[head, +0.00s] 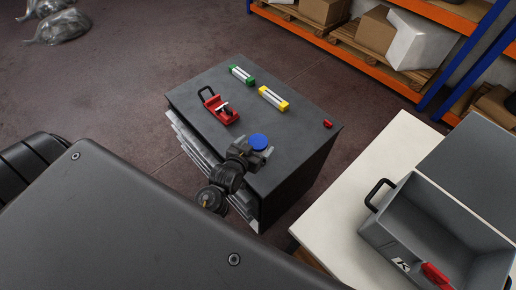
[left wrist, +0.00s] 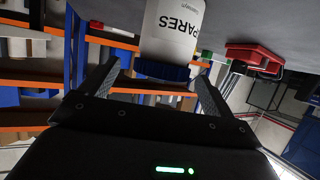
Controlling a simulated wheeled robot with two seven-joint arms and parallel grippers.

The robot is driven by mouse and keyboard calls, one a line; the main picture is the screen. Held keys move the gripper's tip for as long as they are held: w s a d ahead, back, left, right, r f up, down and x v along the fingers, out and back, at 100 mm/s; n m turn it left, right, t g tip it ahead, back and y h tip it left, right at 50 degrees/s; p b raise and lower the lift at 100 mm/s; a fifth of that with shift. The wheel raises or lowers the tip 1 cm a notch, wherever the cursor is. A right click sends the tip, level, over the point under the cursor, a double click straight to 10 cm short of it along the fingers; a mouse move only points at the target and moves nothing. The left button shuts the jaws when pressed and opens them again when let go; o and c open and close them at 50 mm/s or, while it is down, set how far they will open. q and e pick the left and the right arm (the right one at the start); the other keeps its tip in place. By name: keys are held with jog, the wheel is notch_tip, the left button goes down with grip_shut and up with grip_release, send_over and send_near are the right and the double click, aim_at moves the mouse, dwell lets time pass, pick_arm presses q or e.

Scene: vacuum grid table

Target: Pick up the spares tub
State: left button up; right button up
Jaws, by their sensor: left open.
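The spares tub is a white tub with a blue lid. In the head view its blue lid (head: 259,142) shows on the near part of the dark cabinet top, with the body below mostly hidden. In the left wrist view the tub (left wrist: 172,28) appears upside down, with "SPARES" lettering and the blue lid toward me. My left gripper (head: 251,153) is right beside the tub on its near side. In the left wrist view the open fingers (left wrist: 155,72) point at the tub, one to each side of the lid; I cannot tell whether they touch it. My right gripper is not in view.
On the dark cabinet top (head: 286,125) are a red clamp-like tool (head: 221,110), a green-ended bar (head: 241,75), a yellow-ended bar (head: 273,98) and a small red block (head: 327,124). A grey toolbox (head: 445,222) stands on a white table (head: 385,150) at right. Shelving stands behind.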

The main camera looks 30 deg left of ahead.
pick_arm(q)
jog(key=p+x, duration=0.1)
jog(key=x, duration=0.3)
jog(key=shift+w+a+f, duration=0.1)
jog(key=shift+w, duration=0.05)
jog(key=shift+c, duration=0.2)
jog(key=c, duration=1)
jog(key=shift+c, duration=0.2)
notch_tip(320, 180, up, 10)
jog(key=shift+r+b, duration=0.1)
jog(key=shift+b, duration=0.45)
